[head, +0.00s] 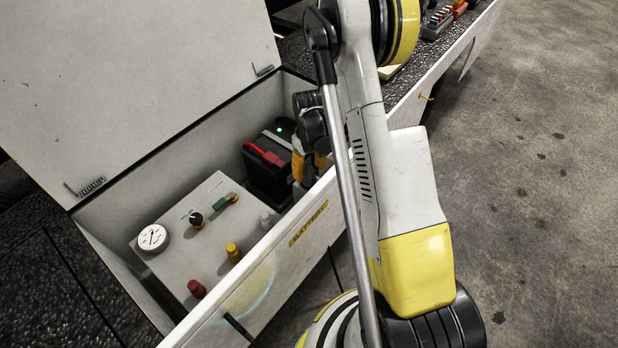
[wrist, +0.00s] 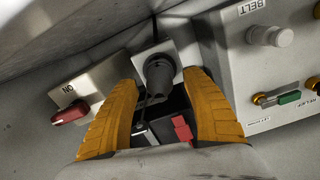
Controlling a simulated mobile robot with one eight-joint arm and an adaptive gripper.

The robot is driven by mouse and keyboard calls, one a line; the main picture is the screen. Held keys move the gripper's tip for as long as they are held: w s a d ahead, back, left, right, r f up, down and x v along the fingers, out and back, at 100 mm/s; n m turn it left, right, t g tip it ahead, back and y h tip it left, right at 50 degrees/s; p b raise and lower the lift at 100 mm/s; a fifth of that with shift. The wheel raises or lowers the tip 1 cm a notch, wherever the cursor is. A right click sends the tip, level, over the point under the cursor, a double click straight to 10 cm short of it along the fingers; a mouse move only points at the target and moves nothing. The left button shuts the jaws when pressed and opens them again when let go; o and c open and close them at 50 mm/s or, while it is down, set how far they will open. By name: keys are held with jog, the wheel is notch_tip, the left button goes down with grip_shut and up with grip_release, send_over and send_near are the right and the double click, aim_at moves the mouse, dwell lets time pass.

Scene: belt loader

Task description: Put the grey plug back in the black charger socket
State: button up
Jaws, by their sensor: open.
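My gripper (wrist: 165,98) is open, its two orange fingers spread. In the wrist view, a dark grey round fitting (wrist: 158,72) on a pale square plate (wrist: 151,53) shows between and beyond the fingers, with no clear contact. I cannot tell whether it is the plug, the socket or both joined. In the head view, my gripper (head: 310,167) reaches down into the open box, beside a black unit with a red handle (head: 267,154). A dark part with a small green light (head: 281,130) is behind it, partly hidden. No separate grey plug is clearly visible.
A red switch (wrist: 70,111) marked ON is left of the fingers in the wrist view. A control panel (head: 205,228) with a gauge and knobs fills the near part of the box. The raised lid (head: 130,80) and front wall (head: 285,237) bound the space.

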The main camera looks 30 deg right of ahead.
jog(key=shift+f, duration=0.75)
jog(key=shift+r, duration=0.1)
grip_shut()
notch_tip(320, 180, up, 10)
jog(key=p, duration=0.4)
